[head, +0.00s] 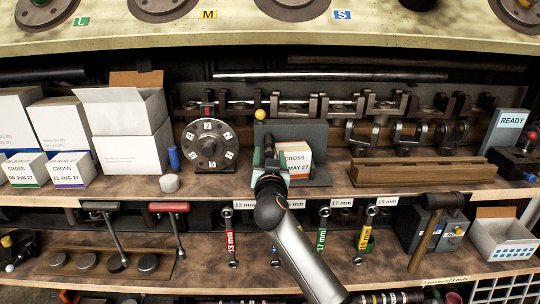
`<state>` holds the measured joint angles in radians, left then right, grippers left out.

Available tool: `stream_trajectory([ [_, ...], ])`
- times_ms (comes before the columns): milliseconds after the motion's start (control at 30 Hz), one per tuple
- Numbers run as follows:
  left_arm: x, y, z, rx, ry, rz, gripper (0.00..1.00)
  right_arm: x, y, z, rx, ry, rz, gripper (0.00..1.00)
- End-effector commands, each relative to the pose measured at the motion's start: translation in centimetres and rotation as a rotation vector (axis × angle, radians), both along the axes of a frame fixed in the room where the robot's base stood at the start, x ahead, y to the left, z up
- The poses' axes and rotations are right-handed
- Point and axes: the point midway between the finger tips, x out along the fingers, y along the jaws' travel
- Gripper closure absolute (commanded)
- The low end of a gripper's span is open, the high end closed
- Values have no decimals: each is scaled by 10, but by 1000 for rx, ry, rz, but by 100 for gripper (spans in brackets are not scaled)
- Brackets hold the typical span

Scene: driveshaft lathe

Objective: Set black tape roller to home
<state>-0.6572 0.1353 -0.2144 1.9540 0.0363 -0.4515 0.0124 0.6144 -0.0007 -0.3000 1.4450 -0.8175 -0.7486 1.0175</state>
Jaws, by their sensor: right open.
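My right arm reaches up from the bottom, and my right gripper (268,165) is at the middle shelf, in front of a dark grey holder (318,135) and a stack of cards marked CROSS (298,158). The gripper is open; a dark upright shape shows at its tip, and I cannot tell whether it is a finger or another thing. I cannot surely identify the black tape roller. A black rounded thing with a yellow part (18,243) lies at the far left of the lower shelf and may be it. My left gripper is not in view.
White boxes (130,155) and a round dial plate (208,145) stand left of the gripper. A long wooden block (415,170) lies to the right. Wrenches (322,235) hang below, and a hammer (430,220) leans at lower right.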

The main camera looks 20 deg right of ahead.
Motion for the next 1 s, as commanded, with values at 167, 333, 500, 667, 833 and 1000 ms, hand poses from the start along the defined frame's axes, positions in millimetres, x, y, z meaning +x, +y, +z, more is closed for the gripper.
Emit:
stream_trajectory([
  [167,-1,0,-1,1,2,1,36,0,0,0,0,0,0,42],
  [333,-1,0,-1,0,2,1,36,0,0,0,0,0,0,61],
  [500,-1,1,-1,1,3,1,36,0,0,0,0,0,0,80],
  [667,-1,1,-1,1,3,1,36,0,0,0,0,0,0,98],
  [833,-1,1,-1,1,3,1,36,0,0,0,0,0,0,100],
  [1000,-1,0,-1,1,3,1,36,0,0,0,0,0,0,100],
])
